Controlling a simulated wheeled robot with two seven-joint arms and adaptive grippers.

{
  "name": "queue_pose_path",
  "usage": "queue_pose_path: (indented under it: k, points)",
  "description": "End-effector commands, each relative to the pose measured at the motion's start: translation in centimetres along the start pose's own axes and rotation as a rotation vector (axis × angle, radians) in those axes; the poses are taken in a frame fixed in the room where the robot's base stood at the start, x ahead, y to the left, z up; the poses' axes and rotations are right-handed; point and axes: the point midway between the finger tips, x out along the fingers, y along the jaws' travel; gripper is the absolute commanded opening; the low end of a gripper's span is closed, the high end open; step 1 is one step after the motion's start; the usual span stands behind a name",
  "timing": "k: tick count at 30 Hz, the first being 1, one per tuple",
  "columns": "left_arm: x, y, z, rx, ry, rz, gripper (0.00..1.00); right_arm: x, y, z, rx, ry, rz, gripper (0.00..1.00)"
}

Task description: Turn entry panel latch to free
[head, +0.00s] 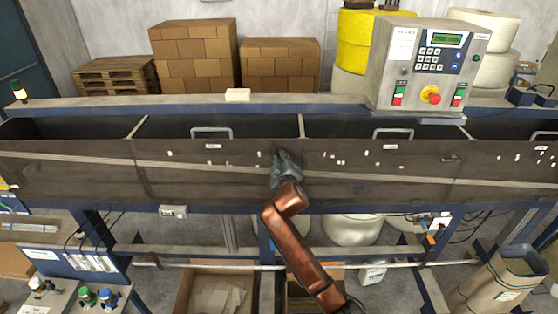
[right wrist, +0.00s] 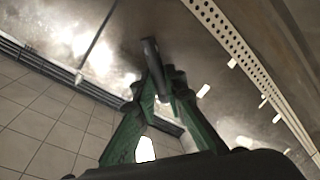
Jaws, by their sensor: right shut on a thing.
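A long row of dark brown panels (head: 215,180) runs across the machine front in the head view. My right gripper (head: 280,157) is against the panel front near the middle seam. In the right wrist view its green fingers (right wrist: 160,78) are closed together on a dark, narrow latch (right wrist: 151,50) that stands out from the panel face (right wrist: 110,40). In the head view the gripper hides this latch. Its exact turn angle is hard to tell. Another small latch (head: 452,159) sits on a panel further right. The panel labels are too small to read. My left gripper is not in view.
Panel handles (head: 212,132) (head: 393,133) rise at the top edge. A control box (head: 428,65) with a red knob stands on the rail at right. A perforated pale strip (right wrist: 225,35) crosses the wrist view. Cartons (head: 195,55) stand behind.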

Motion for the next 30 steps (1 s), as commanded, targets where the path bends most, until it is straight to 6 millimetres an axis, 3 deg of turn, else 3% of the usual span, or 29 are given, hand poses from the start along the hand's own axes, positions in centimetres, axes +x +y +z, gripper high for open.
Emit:
queue_pose_path:
  k: [18,30]
  points:
    - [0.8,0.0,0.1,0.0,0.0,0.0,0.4,-0.4,1.8,0.9,0.571,0.11,-0.002,0.0]
    - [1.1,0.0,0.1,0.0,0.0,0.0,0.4,-0.5,2.5,1.6,0.821,0.16,-0.002,0.0]
